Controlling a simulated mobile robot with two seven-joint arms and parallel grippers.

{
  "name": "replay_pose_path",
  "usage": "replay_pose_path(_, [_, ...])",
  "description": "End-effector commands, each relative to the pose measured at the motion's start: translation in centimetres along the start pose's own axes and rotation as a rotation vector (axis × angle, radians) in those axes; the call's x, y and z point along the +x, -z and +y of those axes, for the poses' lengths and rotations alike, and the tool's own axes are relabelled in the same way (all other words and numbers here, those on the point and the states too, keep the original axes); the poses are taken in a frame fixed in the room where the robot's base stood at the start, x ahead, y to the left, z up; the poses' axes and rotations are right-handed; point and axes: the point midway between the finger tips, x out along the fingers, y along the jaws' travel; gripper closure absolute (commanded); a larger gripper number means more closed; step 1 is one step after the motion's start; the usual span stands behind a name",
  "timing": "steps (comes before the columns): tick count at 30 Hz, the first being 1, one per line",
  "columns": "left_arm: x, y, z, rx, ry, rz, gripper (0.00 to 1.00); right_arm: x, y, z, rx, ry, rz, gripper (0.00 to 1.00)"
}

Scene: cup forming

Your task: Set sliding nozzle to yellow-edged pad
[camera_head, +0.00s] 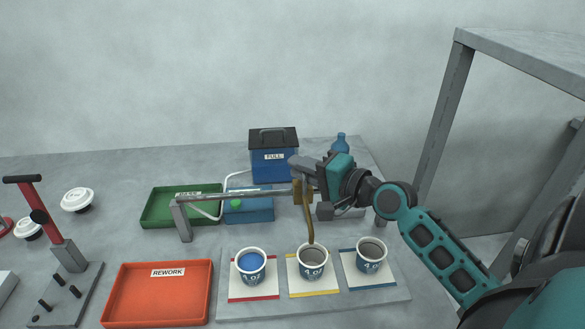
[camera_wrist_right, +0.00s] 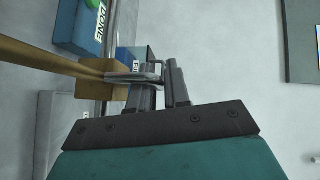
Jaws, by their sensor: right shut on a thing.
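The brass sliding nozzle (camera_head: 308,215) hangs from a horizontal rail (camera_head: 240,197). Its tip shows over the back rim of the grey-looking middle cup (camera_head: 312,265), which stands on the yellow-edged pad (camera_head: 314,291). My right gripper (camera_head: 308,177) is at the rail beside the nozzle's block. In the right wrist view, its fingers (camera_wrist_right: 163,88) are shut on a small metal handle (camera_wrist_right: 135,76) on the brass block (camera_wrist_right: 100,78). The gripper partly hides the rail's right end. My left gripper is not in view.
A cup with blue contents (camera_head: 251,264) stands on a red-edged pad (camera_head: 254,298); another cup (camera_head: 372,255) is on a blue-edged pad (camera_head: 385,281). An orange REWORK tray (camera_head: 157,302), a green tray (camera_head: 158,212), a blue FULL box (camera_head: 273,166) and a red-handled press (camera_head: 48,215) stand around.

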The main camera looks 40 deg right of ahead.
Motion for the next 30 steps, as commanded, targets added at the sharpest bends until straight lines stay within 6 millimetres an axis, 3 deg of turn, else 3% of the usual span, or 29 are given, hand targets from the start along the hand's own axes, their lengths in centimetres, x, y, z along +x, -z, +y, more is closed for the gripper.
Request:
replay_pose_path(12, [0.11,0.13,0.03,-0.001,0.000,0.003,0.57,-0.20,0.16,0.14,0.001,-0.002,-0.001,1.00])
replay_pose_path(13, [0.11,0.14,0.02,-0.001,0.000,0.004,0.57,-0.20,0.16,0.14,0.001,-0.002,-0.001,0.80])
replay_pose_path(18, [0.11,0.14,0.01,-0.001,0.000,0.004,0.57,-0.19,0.16,0.11,0.001,-0.001,-0.001,0.64])
replay_pose_path(30, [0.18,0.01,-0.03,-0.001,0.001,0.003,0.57,-1.06,0.20,0.20,0.000,-0.002,0.001,0.63])
